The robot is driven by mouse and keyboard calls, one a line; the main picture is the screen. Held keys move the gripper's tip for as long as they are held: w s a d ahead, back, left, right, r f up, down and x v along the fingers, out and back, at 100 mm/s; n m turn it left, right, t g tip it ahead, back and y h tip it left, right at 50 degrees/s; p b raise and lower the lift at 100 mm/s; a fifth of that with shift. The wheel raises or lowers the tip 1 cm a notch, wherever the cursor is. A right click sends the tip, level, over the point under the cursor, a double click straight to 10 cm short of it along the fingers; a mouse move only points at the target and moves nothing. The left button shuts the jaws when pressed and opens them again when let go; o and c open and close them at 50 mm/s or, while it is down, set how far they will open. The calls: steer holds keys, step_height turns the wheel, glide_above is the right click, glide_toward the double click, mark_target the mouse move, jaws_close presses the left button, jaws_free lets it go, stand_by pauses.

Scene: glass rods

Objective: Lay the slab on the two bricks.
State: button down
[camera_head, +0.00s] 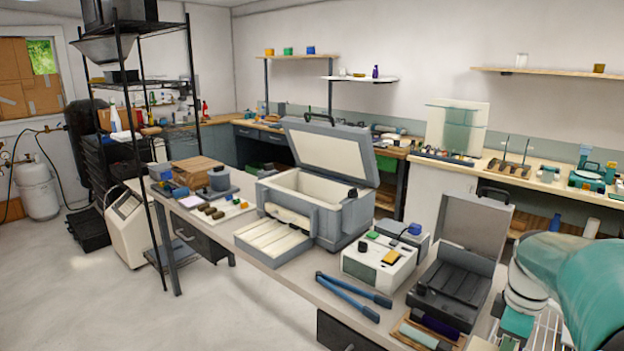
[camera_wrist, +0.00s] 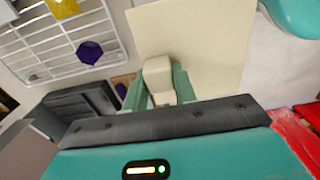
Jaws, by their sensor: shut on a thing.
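In the wrist view, a cream block (camera_wrist: 158,78) with rounded edges sits between the two green fingers of my gripper (camera_wrist: 159,88), which is shut on it. I cannot tell whether this block is the slab or one of the bricks. A large flat cream board (camera_wrist: 205,35) lies behind and beyond the fingers. Whether the block touches the board is unclear. No pair of bricks can be made out for certain in either view. My gripper is outside the body camera's view; only my teal arm shows there at the right edge.
A white wire rack (camera_wrist: 65,45) holds a purple hexagonal piece (camera_wrist: 88,52) and a yellow piece (camera_wrist: 62,7). A red object (camera_wrist: 290,135) is at the right. On the bench, an open black case (camera_head: 455,285), white device (camera_head: 378,262) and blue-handled tool (camera_head: 350,295) stand close together.

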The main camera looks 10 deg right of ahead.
steer(key=shift+s, duration=0.25)
steer(key=shift+f, duration=0.1)
steer(key=w+a+f+m, duration=0.4)
steer(key=w+a+f, duration=0.5)
steer(key=a+f, duration=0.4)
steer(key=w+a+f+m, duration=0.4)
steer(key=w+a+f, duration=0.5)
steer(key=a+f, duration=0.5)
steer(key=shift+w+a+f, duration=0.2)
steer(key=shift+w+f, duration=0.1)
steer(key=shift+f, duration=0.05)
steer(key=shift+f, duration=0.1)
